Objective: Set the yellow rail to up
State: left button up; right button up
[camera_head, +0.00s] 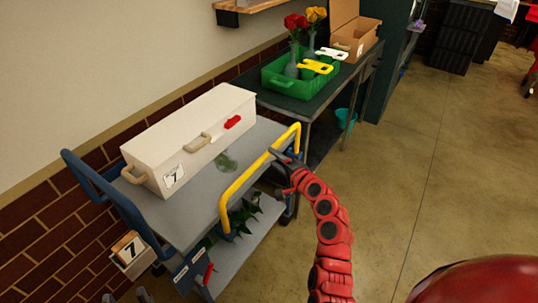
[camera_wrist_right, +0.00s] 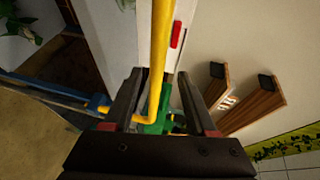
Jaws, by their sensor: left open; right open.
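The yellow rail (camera_head: 258,168) is a bent bar on the cart's near right side. In the head view its long bar shows along and slightly above the cart top's edge; I cannot tell whether it is locked. My right gripper (camera_head: 281,160) is at the rail's far part, open. In the right wrist view the rail (camera_wrist_right: 159,60) runs between the two spread fingers of the right gripper (camera_wrist_right: 158,82); I cannot tell whether they touch it. My left gripper (camera_head: 126,297) is open, with only its tips showing at the bottom edge.
The grey cart (camera_head: 190,213) bears a white toolbox (camera_head: 190,130) and has a blue rail (camera_head: 105,195) at its left end. A dark table (camera_head: 300,108) with a green crate (camera_head: 283,85) stands behind. Open floor lies to the right.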

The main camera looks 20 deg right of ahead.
jog(key=b+v, duration=0.1)
jog(key=v, duration=1.1)
jog(key=shift+s, duration=0.15)
